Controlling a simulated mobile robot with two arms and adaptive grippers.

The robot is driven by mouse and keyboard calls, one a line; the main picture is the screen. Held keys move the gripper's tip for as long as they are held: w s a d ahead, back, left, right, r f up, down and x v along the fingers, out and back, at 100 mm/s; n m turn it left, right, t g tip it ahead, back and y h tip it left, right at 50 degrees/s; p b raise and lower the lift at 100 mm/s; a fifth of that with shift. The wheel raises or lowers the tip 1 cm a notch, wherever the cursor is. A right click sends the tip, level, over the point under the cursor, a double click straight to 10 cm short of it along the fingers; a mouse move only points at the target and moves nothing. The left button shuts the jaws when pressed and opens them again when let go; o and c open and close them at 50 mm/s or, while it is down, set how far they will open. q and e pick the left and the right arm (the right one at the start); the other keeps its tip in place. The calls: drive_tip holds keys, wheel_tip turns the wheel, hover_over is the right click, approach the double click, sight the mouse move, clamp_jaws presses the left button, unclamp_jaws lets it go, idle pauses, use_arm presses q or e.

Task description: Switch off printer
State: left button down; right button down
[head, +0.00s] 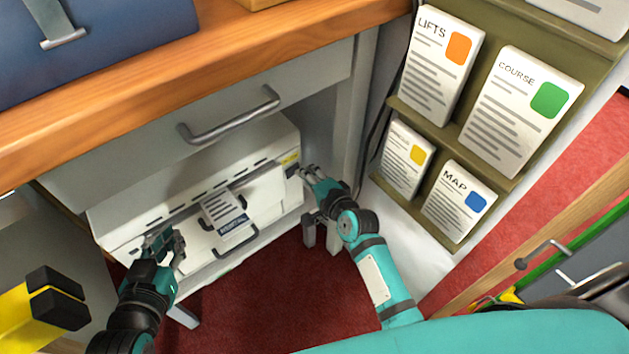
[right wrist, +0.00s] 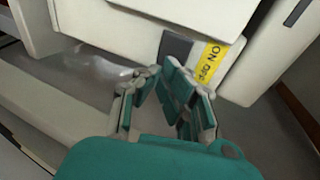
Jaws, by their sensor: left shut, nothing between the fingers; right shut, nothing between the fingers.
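The white printer (head: 130,205) stands low under the bench, below the drawer. A yellow label (head: 289,159) sits at its front right corner; it also shows in the right wrist view (right wrist: 209,62), upside down, with "NO" legible. Beside the label is a dark grey patch (right wrist: 176,46), likely the switch; its setting cannot be told. My right gripper (head: 306,172) is shut and empty at this corner, its tips just below the dark patch in the wrist view (right wrist: 161,76); contact is unclear. My left gripper (head: 165,240) is shut and empty before the printer's left front.
A grey drawer (head: 160,155) with a metal handle (head: 230,116) hangs above the printer under the wooden bench top (head: 150,75). A leaflet rack (head: 455,142) stands to the right. Printed sheets (head: 222,210) lie at the printer's front. Red carpet (head: 265,300) lies in front.

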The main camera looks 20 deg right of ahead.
drive_tip(key=v, duration=1.1)
drive_tip(key=shift+s+r, duration=0.15)
drive_tip(key=shift+s, duration=0.1)
